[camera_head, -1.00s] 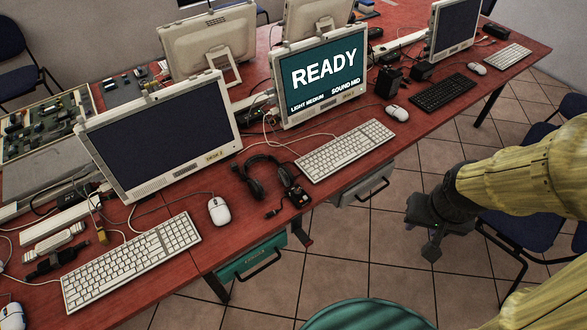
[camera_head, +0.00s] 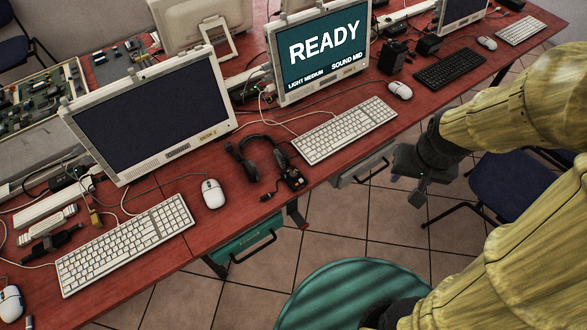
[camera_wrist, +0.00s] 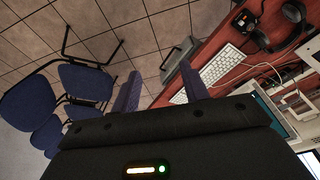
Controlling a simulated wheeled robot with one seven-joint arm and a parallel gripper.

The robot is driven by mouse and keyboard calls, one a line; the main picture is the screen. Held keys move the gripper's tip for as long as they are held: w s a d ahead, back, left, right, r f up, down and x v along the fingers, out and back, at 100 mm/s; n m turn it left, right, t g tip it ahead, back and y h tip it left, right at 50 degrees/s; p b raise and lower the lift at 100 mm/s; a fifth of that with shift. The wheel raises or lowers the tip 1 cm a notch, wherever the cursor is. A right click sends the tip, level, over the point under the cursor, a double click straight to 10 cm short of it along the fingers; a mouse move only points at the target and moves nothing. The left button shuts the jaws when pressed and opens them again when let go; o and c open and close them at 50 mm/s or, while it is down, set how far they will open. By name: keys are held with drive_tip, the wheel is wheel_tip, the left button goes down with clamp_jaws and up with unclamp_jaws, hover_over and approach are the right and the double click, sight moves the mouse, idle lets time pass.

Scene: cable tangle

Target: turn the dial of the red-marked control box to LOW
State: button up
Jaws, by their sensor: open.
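A small black box (camera_head: 294,179) with a tiny reddish spot lies near the table's front edge, just right of the headset. It looks like the control box; its dial and setting are too small to read. In the wrist view a dark box with an orange spot (camera_wrist: 245,20) shows at the upper right. My gripper (camera_head: 418,192) is over the floor in front of the table, right of the box and apart from it. In the wrist view its two fingers (camera_wrist: 160,82) are spread with nothing between them. The monitor (camera_head: 318,52) reads READY, LIGHT MEDIUM, SOUND MID.
The headset (camera_head: 256,165), white keyboard (camera_head: 345,130), mouse (camera_head: 213,193) and loose cables lie around the box. Drawers (camera_head: 245,248) hang under the table edge. Blue chairs (camera_head: 512,185) stand at the right, and a round green top (camera_head: 340,290) is at the front.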

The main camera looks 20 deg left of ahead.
drive_tip(key=w+a+p, duration=0.2)
drive_tip(key=w+a, duration=0.3)
drive_tip(key=n+g+p, duration=0.2)
drive_tip(key=n+p, duration=0.1)
drive_tip(key=p, duration=0.1)
hover_over(293, 173)
wheel_tip(293, 173, down, 8)
drive_tip(key=shift+s+a+f, duration=0.15)
drive_tip(key=shift+s+f, duration=0.05)
drive_tip(key=shift+f, duration=0.05)
drive_tip(key=shift+f, duration=0.1)
drive_tip(key=f+p, duration=0.2)
drive_tip(key=f, duration=0.6)
drive_tip(key=f+p, duration=0.2)
drive_tip(key=f, duration=0.7)
drive_tip(key=shift+w+d+f, duration=0.1)
drive_tip(key=shift+d, duration=0.1)
clamp_jaws()
